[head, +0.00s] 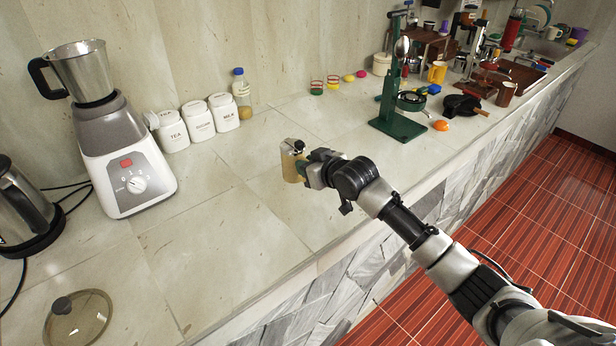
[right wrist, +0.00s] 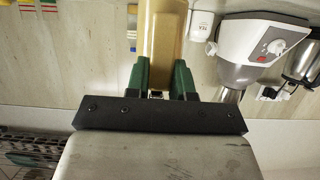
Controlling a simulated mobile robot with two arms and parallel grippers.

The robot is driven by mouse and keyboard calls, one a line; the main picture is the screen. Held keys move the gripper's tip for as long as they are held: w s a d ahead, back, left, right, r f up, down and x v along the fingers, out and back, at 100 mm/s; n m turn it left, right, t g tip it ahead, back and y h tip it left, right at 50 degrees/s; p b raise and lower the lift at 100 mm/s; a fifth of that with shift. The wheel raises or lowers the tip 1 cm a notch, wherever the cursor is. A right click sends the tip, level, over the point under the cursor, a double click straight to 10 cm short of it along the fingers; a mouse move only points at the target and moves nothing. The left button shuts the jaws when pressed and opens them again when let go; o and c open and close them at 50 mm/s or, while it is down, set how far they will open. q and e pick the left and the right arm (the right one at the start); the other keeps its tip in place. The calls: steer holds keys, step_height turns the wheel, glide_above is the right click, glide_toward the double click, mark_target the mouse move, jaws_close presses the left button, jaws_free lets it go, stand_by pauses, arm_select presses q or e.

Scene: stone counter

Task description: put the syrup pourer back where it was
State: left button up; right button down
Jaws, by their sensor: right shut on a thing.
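The syrup pourer (head: 290,165) is a small tan container with a dark top, near the middle of the counter in the head view. My right gripper (head: 305,171) reaches it from the right and is shut on it. In the right wrist view the tan body of the pourer (right wrist: 163,35) is between the two green fingers of my right gripper (right wrist: 166,75). The pourer looks upright in the head view. I cannot tell whether its base touches the counter (head: 215,240). My left gripper is not in view.
White canisters (head: 198,122) and a blue-capped bottle (head: 242,93) stand by the wall behind. A blender (head: 125,150) is at left, a glass lid (head: 78,320) at front left. A green stand (head: 397,122) is at right. Counter around the pourer is clear.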

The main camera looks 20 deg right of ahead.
steer(key=shift+f, duration=1.85)
steer(key=shift+f, duration=0.15)
steer(key=c, duration=1)
jaws_free()
steer(key=v, duration=1.2)
